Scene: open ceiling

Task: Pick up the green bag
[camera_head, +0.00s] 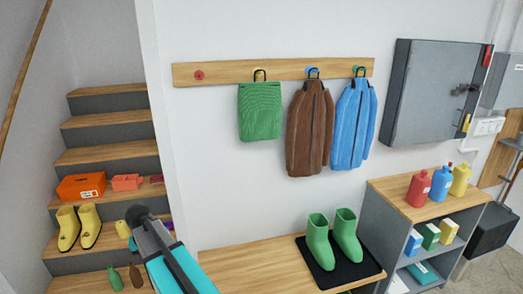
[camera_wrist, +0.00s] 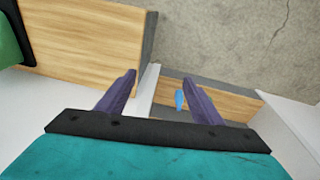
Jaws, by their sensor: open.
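The green bag (camera_head: 260,111) hangs on the wall from a hook on the wooden rail (camera_head: 225,74), by a black loop at its top. It is left of a brown jacket. In the head view my arm reaches up from the bottom edge, below and left of the bag and well apart from it. In the wrist view my gripper (camera_wrist: 158,93) is open, its two purple fingers apart with nothing held between them. The bag is not in the wrist view.
A brown jacket (camera_head: 310,128) and a blue jacket (camera_head: 354,123) hang right of the bag. Green boots (camera_head: 333,240) stand on a black mat on the wooden bench (camera_head: 235,262). Stairs (camera_head: 107,135) with shoes and boxes rise at left. The wall below the bag is clear.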

